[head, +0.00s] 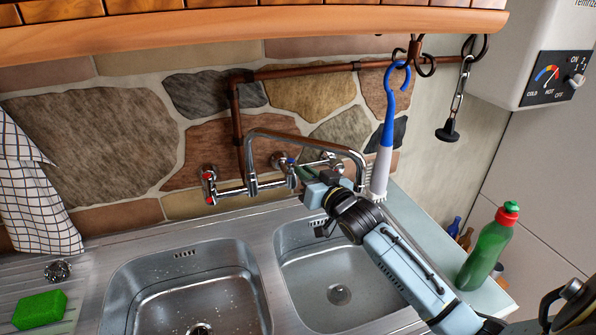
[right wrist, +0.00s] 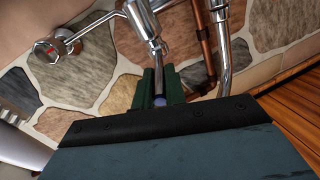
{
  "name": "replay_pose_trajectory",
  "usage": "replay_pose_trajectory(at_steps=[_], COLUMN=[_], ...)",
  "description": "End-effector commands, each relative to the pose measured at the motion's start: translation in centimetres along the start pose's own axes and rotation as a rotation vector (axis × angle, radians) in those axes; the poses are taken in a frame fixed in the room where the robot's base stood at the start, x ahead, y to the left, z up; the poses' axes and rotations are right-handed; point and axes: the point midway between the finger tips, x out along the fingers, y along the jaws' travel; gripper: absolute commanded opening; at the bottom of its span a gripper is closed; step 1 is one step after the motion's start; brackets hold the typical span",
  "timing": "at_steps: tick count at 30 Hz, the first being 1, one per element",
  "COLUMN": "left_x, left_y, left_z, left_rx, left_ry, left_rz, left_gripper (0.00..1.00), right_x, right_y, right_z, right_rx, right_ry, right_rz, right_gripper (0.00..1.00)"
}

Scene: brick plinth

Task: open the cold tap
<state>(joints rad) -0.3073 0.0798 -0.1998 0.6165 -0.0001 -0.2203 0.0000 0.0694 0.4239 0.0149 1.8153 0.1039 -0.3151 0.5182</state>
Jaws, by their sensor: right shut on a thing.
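The chrome wall tap with a tall bent spout (head: 308,138) is fixed to the stone wall above the sinks. A handle with a red mark (head: 210,200) is at its left end; a red-marked handle (right wrist: 50,48) also shows in the right wrist view. My right gripper (head: 306,174) is at the tap's middle handle (head: 290,160), which has a blue mark. In the right wrist view, its green fingers (right wrist: 160,86) are shut around a chrome lever (right wrist: 157,50), with a bluish spot between them. The fingers partly hide the lever's end. My left gripper is out of view.
Two steel sink bowls (head: 196,258) lie below. A blue and white brush (head: 386,125) hangs from a hook just right of the spout. A green bottle (head: 488,247) stands right of my right arm. A green sponge (head: 40,309) lies on the drainer. Copper pipe (head: 300,70) runs along the wall.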

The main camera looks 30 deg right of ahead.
Motion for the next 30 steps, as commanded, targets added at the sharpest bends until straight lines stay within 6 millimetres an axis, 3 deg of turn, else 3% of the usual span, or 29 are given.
replay_pose_trajectory(at_steps=[6,7,12,23,30], left_x=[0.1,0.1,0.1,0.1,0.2], left_y=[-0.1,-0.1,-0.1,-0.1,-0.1], left_z=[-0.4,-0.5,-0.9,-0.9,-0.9], left_rx=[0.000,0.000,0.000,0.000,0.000], left_ry=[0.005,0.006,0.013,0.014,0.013], left_rz=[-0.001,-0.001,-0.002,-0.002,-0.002], left_gripper=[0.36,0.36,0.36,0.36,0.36], right_x=[0.0,0.0,0.0,-0.4,-4.0], right_y=[0.0,0.0,-0.1,-0.1,-0.1], right_z=[0.0,0.0,0.0,0.1,0.2], right_rx=[0.002,0.002,0.001,0.001,0.001], right_ry=[-0.001,-0.001,0.000,-0.001,-0.002], right_rz=[0.000,0.000,-0.001,0.000,-0.001], right_gripper=[0.00,0.14,0.34,0.34,0.34])
